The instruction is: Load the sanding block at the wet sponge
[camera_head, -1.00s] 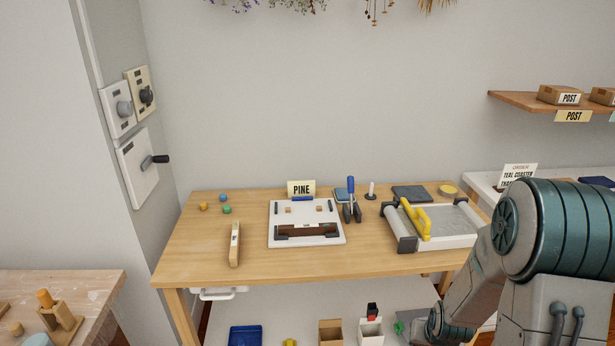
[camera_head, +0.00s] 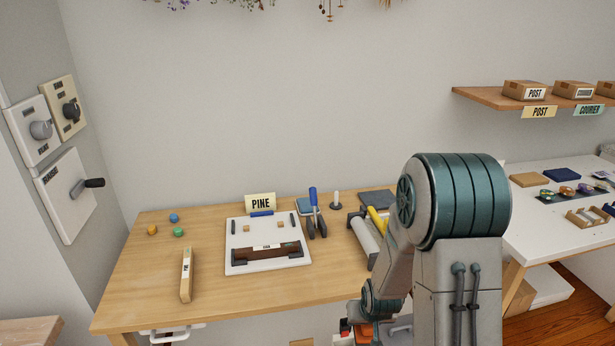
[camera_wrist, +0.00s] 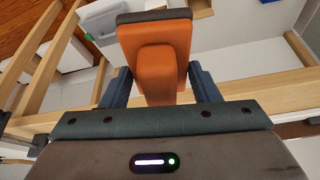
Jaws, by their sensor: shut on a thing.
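My gripper (camera_wrist: 158,92) is shut on the sanding block (camera_wrist: 153,62), an orange block with a raised grip and a dark layer along its far edge. In the wrist view it sits between both fingers, over the floor and table frame. In the head view a bit of orange (camera_head: 364,331) shows low beside my arm, below the wooden table top's front edge. I cannot pick out the wet sponge for certain.
The wooden table (camera_head: 145,285) holds a white board (camera_head: 266,262), a PINE sign (camera_head: 261,203), a pale wooden bar (camera_head: 186,275), blue-handled pliers (camera_head: 314,213) and small coloured balls. Its front left is clear. A white table (camera_head: 535,225) stands at right.

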